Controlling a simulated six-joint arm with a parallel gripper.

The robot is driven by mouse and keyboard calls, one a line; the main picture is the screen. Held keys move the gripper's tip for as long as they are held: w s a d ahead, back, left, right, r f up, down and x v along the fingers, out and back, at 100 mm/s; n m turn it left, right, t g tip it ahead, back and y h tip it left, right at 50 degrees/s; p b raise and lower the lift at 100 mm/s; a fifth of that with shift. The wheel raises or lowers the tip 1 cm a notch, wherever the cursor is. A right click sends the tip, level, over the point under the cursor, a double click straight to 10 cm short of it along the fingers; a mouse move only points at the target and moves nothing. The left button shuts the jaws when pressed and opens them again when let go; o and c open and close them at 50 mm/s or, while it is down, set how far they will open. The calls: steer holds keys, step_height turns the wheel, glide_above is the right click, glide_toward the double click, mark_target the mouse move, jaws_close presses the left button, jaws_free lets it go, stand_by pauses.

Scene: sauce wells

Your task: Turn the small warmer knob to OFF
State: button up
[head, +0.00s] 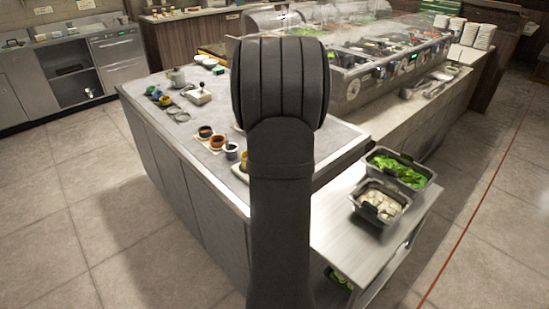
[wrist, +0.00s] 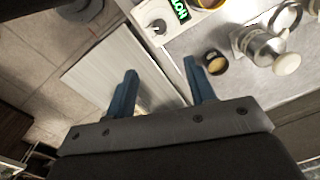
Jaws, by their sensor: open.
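The small warmer is likely the white box (wrist: 150,13) at the top of the wrist view, cut off by the frame edge. Its small dark round knob (wrist: 157,27) sits on a pale plate. Beside the knob a lit green label (wrist: 180,10) appears to read ON, turned around in this view. My gripper (wrist: 160,82) is open and empty, its two blue fingers wide apart. It is below the knob in the picture and apart from it. In the head view my dark arm hides the gripper.
In the wrist view a dark cup of yellow sauce (wrist: 214,62) and a metal pot with a cream knob (wrist: 262,45) stand right of the box. The head view shows sauce cups (head: 206,132) on the counter (head: 150,118) and a shelf with food pans (head: 400,172) at right.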

steer(key=f, duration=1.7)
steer(key=shift+w+a+f, duration=0.15)
steer(key=shift+w, duration=0.2)
steer(key=c, duration=1)
